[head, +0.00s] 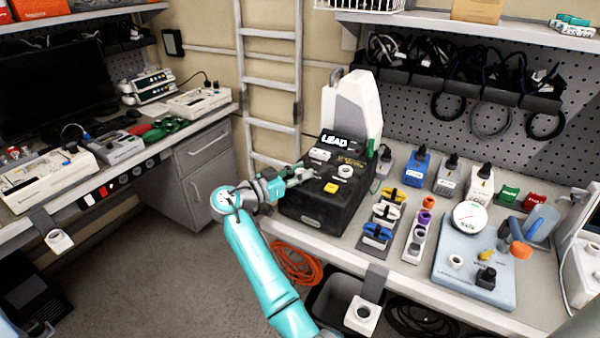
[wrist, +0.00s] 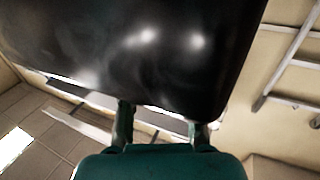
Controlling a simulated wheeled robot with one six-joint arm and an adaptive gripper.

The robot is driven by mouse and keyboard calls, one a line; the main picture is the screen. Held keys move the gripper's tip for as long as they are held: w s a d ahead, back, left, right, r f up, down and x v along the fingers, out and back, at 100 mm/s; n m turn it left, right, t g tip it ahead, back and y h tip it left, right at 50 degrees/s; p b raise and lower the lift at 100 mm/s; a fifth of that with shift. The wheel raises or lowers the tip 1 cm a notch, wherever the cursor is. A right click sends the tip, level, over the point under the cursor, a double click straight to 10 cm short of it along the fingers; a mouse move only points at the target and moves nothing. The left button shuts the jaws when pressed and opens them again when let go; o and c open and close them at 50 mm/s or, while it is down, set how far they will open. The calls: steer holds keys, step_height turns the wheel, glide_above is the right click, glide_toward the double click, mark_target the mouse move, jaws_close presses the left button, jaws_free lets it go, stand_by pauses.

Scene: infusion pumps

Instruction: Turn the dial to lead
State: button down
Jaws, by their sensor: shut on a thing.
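A black box-shaped device (head: 322,212) stands on the bench, with a white-lettered "LEAD" sign (head: 334,141) at its back. On its top are a round white knob (head: 344,170), a yellow part (head: 331,187) and a pale part (head: 320,155). My gripper (head: 308,172) reaches in from the left, low over the top's left side. In the wrist view, a dark glossy surface (wrist: 140,50) fills the upper part, and my gripper's fingers (wrist: 162,130) meet its lower edge. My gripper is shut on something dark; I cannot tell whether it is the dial. Any dial pointer is hidden.
A tall white casing (head: 350,105) stands behind the device. Blue, yellow and white clamp-like parts (head: 384,214) sit close on its right. A blue-grey board with a gauge (head: 463,260) lies farther right. A ladder (head: 272,82) stands behind; open floor lies left.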

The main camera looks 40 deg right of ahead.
steer(key=c, duration=0.8)
jaws_free()
steer(key=a, duration=1.2)
steer(key=shift+w, duration=0.35)
